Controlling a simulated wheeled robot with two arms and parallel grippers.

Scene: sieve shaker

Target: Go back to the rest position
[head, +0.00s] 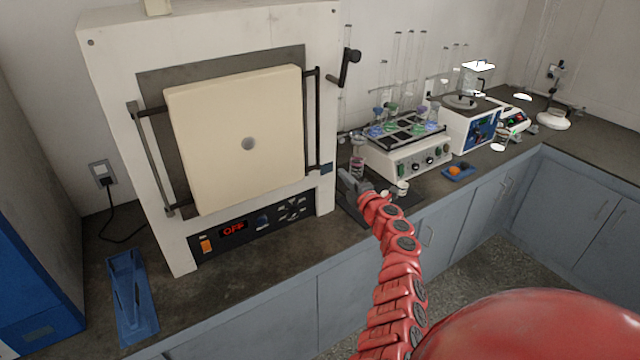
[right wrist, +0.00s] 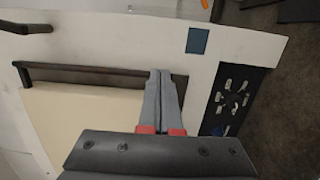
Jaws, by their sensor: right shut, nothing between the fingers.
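My right gripper (head: 347,183) is shut and empty. It hovers at the lower right corner of the white furnace (head: 180,250), near the counter's front. In the right wrist view its two grey fingers (right wrist: 160,82) lie together, in front of the cream furnace door (right wrist: 85,125) and its dark handle. The door (head: 235,140) stands in front of the dark frame, and the panel below reads OFF. A small clear, banded container (head: 357,160) stands just behind my right gripper, partly hidden by it. My left gripper is not in view.
A blue tray (head: 133,300) lies on the counter at left. To the right stand a white shaker with flasks (head: 405,155), a small blue dish (head: 458,171) with an orange thing, and a white device with a blue panel (head: 470,125). The counter front between tray and gripper is clear.

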